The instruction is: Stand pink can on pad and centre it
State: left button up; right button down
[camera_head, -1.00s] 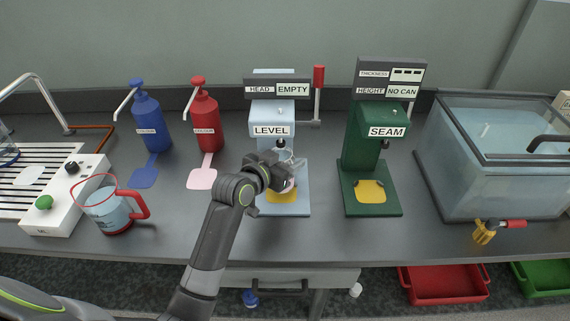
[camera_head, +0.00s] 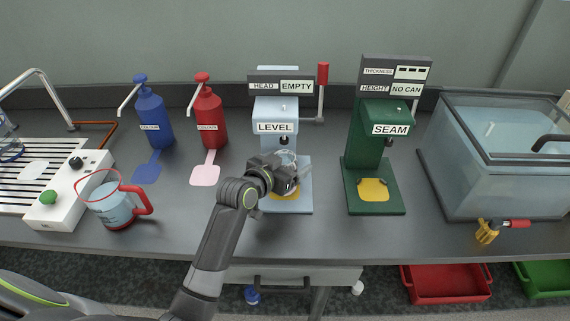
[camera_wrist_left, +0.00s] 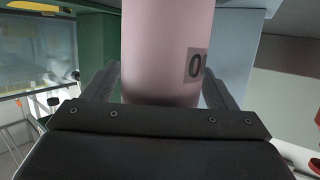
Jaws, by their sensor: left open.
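The pink can (camera_wrist_left: 165,50) shows large in the left wrist view, with part of a dark-printed label on its right side. It stands between the two spread fingers of my left gripper (camera_wrist_left: 160,88), which is open around it. In the head view my left gripper (camera_head: 290,175) is at the light blue LEVEL machine (camera_head: 277,115), over its yellow pad (camera_head: 284,194). The gripper hides most of the can there, so its contact with the pad and its centring cannot be judged. My right gripper is out of view.
The green SEAM machine (camera_head: 362,150) stands to the right with another yellow pad (camera_head: 373,190). A glass tank (camera_head: 490,170) is farther right. Blue (camera_head: 150,118) and red (camera_head: 210,120) pump bottles and a jug (camera_head: 112,205) are left. Counter left of the LEVEL machine is partly clear.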

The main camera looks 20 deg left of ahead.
pick_arm(q)
jog(key=v, duration=1.2)
jog(key=shift+s, duration=0.1)
